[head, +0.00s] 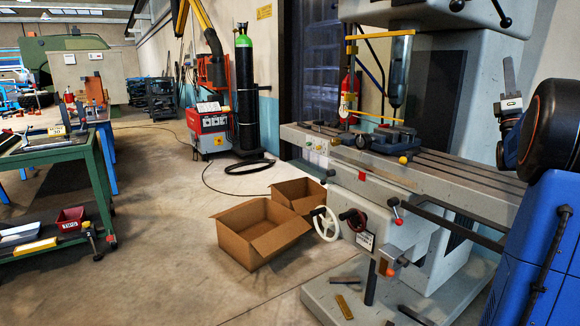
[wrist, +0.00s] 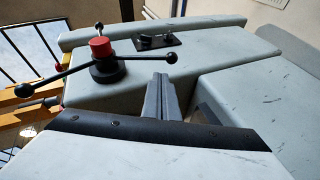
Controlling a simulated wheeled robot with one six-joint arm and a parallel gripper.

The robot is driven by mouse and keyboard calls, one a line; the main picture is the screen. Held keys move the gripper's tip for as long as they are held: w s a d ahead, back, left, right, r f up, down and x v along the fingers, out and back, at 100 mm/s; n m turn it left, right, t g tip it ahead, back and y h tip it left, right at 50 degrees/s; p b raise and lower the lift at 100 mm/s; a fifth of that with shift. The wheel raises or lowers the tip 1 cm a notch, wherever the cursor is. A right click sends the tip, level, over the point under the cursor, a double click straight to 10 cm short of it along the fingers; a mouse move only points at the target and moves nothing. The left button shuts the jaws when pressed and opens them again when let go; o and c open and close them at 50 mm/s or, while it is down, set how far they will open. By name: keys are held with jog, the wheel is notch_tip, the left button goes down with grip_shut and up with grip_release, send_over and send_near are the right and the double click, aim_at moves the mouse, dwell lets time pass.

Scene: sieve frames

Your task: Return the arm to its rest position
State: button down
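My arm shows at the right edge of the head view, with a dark round joint edged in orange. My gripper (head: 509,72) is beyond it, a slim grey piece pointing up above a white-marked block. It is seen edge-on, so the gap between its fingers does not show. I see nothing held in it. It stands beside the right end of the milling machine's (head: 455,190) table, in front of the grey column. The wrist view is filled by pale machine housing, with a red-hubbed three-arm handle (wrist: 101,48).
A vise (head: 388,138) sits on the machine table close to my arm's left. Two open cardboard boxes (head: 258,232) lie on the floor. A green workbench (head: 92,165) stands at left. A gas cylinder (head: 245,95) and red welder (head: 209,130) stand behind. Floor between bench and boxes is clear.

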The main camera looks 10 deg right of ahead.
jog(key=w+a+f+m+g, duration=0.3)
jog(key=a+m+g, duration=0.1)
jog(key=a+m, duration=0.15)
jog(key=w+a+f+m+g, duration=0.3)
jog(key=a+f+m, duration=0.1)
jog(key=a, duration=0.3)
jog(key=s+a+f+m+g+y, duration=0.2)
jog(key=a+f+m+g+y, duration=0.1)
jog(key=a+f, duration=0.45)
jog(key=s+a+f+m+g+y, duration=0.2)
jog(key=s+a+f+g, duration=0.1)
jog(key=a+f, duration=0.45)
jog(key=s+a+f+m+g+y, duration=0.2)
jog(key=s+a+f+g, duration=0.1)
jog(key=s+a+f, duration=0.3)
jog(key=s+a+f+m+g+y, duration=0.2)
jog(key=s+a+f, duration=0.5)
jog(key=s+f, duration=0.4)
jog(key=s+a+f+m+g+y, duration=0.1)
jog(key=s+a+f+g, duration=0.4)
jog(key=s, duration=0.8)
notch_tip(320, 180, down, 4)
jog(key=shift+s+a+r+m+y, duration=0.35)
jog(key=shift+a+m, duration=0.3)
jog(key=shift+a, duration=0.45)
